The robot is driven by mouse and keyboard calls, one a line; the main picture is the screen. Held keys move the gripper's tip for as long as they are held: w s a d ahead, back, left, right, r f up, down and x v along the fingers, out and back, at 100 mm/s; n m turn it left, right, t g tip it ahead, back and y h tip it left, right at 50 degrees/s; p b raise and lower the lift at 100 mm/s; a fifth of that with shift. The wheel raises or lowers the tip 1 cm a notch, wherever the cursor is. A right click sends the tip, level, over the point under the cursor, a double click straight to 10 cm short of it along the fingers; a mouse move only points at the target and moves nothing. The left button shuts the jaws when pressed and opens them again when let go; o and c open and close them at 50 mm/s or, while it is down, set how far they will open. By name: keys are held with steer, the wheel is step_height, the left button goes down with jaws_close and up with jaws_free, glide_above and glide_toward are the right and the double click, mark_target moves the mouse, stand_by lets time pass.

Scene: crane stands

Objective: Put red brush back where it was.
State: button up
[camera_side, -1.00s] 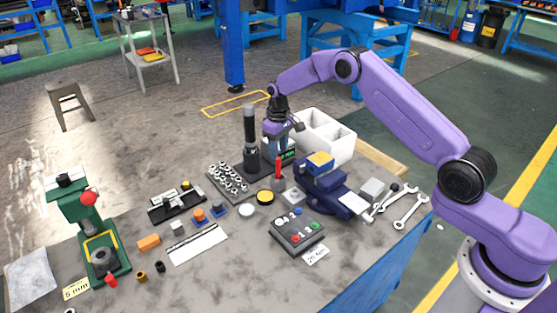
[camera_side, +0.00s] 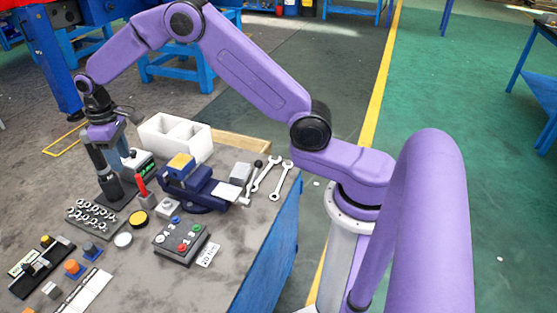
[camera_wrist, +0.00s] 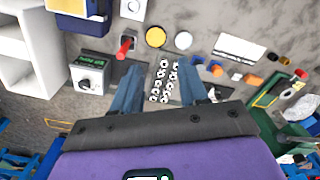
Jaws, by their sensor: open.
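The red brush (camera_side: 141,185) shows as a slim red upright handle standing in a small grey block (camera_side: 148,201). It also shows in the wrist view (camera_wrist: 125,46), at the upper left, beyond the fingertips and apart from them; its bristles cannot be made out. My gripper (camera_side: 122,154) is behind the brush in the side view, above the back of the bench. In the wrist view my gripper (camera_wrist: 160,80) has its two blue-grey fingers spread, with nothing held between them.
A tall black post (camera_side: 103,172) stands close beside my gripper. A tray of metal rings (camera_side: 94,214) lies in front, and it shows between the fingers in the wrist view (camera_wrist: 163,82). A white bin (camera_side: 178,137), a dark blue vise (camera_side: 205,188) and a button box (camera_side: 181,241) stand nearby.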

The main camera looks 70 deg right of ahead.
steer(key=s+a+r+n, duration=0.2)
steer(key=s+r, duration=0.2)
steer(key=s, duration=0.5)
steer(key=s+a+r+n, duration=0.1)
steer(key=s+a+r, duration=0.2)
steer(key=s, duration=0.7)
steer(key=s+d+n, duration=0.2)
steer(key=s+d, duration=0.2)
steer(key=s, duration=0.7)
steer(key=s+d+n, duration=0.2)
steer(key=s+d, duration=0.3)
steer(key=s, duration=0.6)
steer(key=shift+s+d+n, duration=0.15)
steer(key=shift+s+n, duration=0.05)
steer(key=shift+n, duration=0.1)
